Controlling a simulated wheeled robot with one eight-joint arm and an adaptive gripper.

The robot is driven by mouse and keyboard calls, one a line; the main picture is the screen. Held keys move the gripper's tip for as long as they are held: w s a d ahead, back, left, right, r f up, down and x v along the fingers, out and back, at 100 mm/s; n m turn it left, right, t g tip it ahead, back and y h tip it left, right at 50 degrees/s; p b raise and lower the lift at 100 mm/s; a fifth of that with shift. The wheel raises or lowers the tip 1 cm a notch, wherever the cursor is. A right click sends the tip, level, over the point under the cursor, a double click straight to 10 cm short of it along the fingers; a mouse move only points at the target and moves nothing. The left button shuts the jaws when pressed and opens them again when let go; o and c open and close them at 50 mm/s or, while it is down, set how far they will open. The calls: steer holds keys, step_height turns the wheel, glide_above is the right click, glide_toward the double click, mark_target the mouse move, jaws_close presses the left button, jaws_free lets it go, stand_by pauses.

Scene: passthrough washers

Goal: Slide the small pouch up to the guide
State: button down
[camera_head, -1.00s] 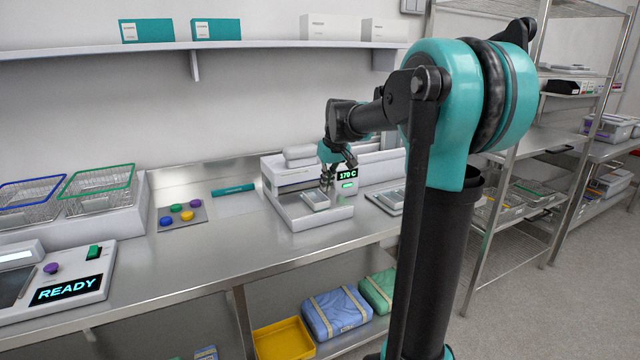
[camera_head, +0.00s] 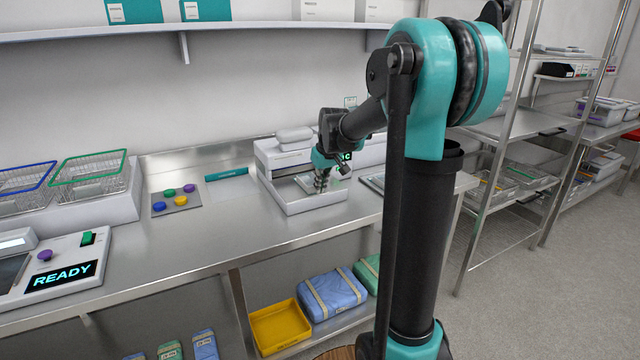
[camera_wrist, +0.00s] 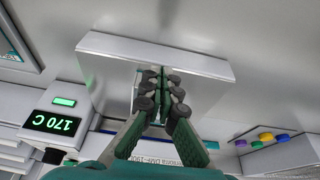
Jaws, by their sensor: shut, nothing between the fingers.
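The small pouch (camera_head: 304,183) is a pale, flat piece on the tray of the white sealer (camera_head: 292,206), partly hidden by my gripper. My gripper (camera_head: 321,185) points down at the pouch, its fingers together with nothing between them. In the wrist view, my gripper (camera_wrist: 160,82) is over the middle of the tray (camera_wrist: 105,75), and a sliver of the pouch (camera_wrist: 137,90) shows beside the fingers. I cannot tell whether the fingertips touch it. The guide cannot be picked out for sure; the tray has a raised pale edge (camera_wrist: 160,52).
The sealer's display (camera_wrist: 53,123) reads 170 C. A pad with coloured buttons (camera_head: 177,205) and a teal strip (camera_head: 227,173) lie left of the sealer. Wire baskets (camera_head: 90,180) and a READY panel (camera_head: 61,276) are farther left.

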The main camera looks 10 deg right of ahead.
mark_target(311, 180)
stand_by(0.3)
steer(key=shift+w+a, duration=0.35)
steer(key=shift+w, duration=0.65)
steer(key=shift+w+a, duration=0.3)
steer(key=shift+w, duration=0.75)
steer(key=shift+w+a, duration=0.35)
steer(key=shift+w, duration=0.65)
steer(key=shift+s+d+r, duration=0.25)
steer(key=shift+s+r, duration=0.5)
steer(key=shift+r, duration=0.3)
steer(key=shift+s+d+r, duration=0.25)
steer(key=shift+s+r, duration=0.45)
steer(key=shift+r, duration=0.3)
steer(key=shift+s, duration=0.1)
